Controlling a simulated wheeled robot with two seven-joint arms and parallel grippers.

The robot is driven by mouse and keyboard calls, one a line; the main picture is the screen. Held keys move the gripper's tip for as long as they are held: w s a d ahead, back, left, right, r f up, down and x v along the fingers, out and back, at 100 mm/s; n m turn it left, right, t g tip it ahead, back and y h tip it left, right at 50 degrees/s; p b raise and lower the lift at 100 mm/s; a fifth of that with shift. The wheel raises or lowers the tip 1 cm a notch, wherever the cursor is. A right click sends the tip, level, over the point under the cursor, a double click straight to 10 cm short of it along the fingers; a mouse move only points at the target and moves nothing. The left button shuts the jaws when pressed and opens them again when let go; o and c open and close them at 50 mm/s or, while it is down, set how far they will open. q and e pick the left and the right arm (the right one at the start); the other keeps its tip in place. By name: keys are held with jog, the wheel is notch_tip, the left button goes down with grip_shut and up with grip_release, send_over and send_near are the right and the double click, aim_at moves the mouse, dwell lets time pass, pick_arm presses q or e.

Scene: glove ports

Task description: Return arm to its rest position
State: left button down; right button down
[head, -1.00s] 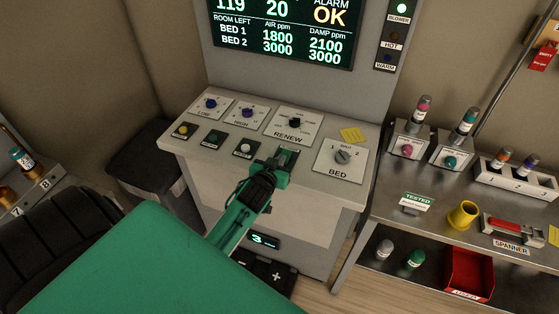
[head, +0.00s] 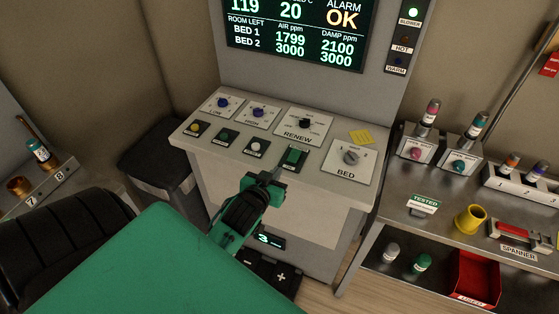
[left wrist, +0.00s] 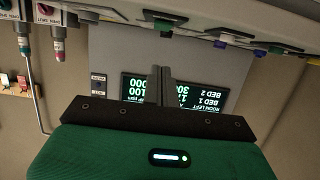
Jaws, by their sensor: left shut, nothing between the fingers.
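My left gripper (head: 270,178) is green and black. In the head view it points up and away over the front edge of the grey control console (head: 315,174). Its fingers are closed together with nothing between them, a little in front of a green switch (head: 292,158). In the left wrist view the shut fingers (left wrist: 159,85) stand upright in front of the lit display, which appears upside down. My right gripper is not in view.
The console carries a RENEW knob (head: 304,123), a BED knob (head: 351,157) and small buttons. A metal shelf (head: 395,207) at right holds a yellow cup (head: 469,219) and a red bin (head: 474,278). A black bin (head: 158,160) stands left of the console.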

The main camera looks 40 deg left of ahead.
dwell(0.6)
pick_arm(q)
jog(key=s+d+f+m+g+h, duration=0.1)
jog(key=s+d+f+g, duration=0.15)
jog(key=f, duration=0.95)
jog(key=s+d+f+m+g+h, duration=0.1)
jog(key=s+f+g, duration=0.15)
jog(key=f, duration=0.95)
jog(key=s+d+f+m+g+h, duration=0.1)
jog(key=s+d+f, duration=0.15)
jog(key=f, duration=0.95)
jog(key=s+d+f+m+g, duration=0.15)
jog(key=s+f+g, duration=0.25)
jog(key=s+f, duration=1.25)
jog(key=s+f+g+b, duration=0.1)
jog(key=s+f+g, duration=0.2)
jog(key=s, duration=1.3)
notch_tip(320, 180, down, 4)
jog(key=shift+s+d+r, duration=0.15)
jog(key=shift+s, duration=0.2)
jog(key=shift+m, duration=0.25)
